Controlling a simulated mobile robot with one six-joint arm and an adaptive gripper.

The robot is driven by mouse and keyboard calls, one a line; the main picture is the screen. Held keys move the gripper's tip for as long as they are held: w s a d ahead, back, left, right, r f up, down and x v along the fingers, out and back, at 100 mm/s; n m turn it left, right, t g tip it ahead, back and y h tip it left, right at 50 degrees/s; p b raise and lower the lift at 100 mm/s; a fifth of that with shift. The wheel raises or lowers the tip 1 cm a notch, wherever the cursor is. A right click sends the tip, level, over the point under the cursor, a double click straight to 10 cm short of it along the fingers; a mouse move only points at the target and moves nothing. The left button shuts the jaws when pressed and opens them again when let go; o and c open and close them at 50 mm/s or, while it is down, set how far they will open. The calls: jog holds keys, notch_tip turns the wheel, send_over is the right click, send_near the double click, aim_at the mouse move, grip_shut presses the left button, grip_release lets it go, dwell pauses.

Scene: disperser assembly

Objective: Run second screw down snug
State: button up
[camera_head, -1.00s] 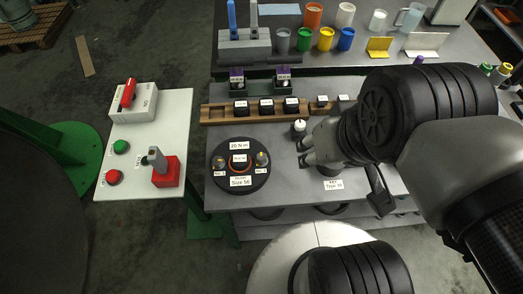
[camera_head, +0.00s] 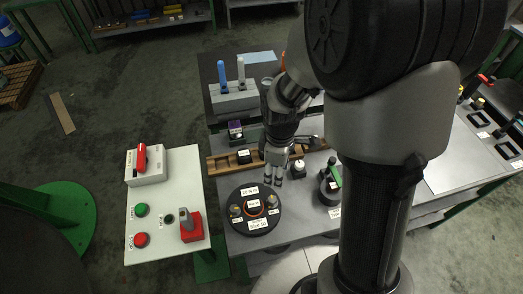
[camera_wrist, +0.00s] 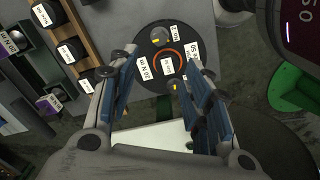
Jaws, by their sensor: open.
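The round black disperser plate (camera_head: 253,228) lies on the grey bench, with "20 N m" and "Size 56" labels and an orange ring at its centre. One screw (camera_head: 236,210) stands at its left side and another screw (camera_head: 272,201) at its right; both also show in the wrist view (camera_wrist: 160,36) (camera_wrist: 178,86). My gripper (camera_head: 278,181) is above the bench by the plate's upper right edge, fingers pointing down. In the wrist view my gripper (camera_wrist: 160,66) is open and empty, its blue-padded fingers spread below the plate's centre. How deep the screws sit cannot be told.
A wooden rack (camera_head: 222,162) with black labelled parts runs behind the plate. A white-topped part (camera_head: 299,166) and a dark round part with a green piece (camera_head: 330,187) stand to the right. A white panel (camera_head: 160,215) with buttons and a red-based lever is left.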

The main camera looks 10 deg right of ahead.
aim_at(274, 200)
notch_tip(274, 200, down, 18)
jog(key=b, duration=0.4)
jog(key=shift+r, duration=0.25)
jog(key=shift+c, duration=0.2)
jog(key=c, duration=1)
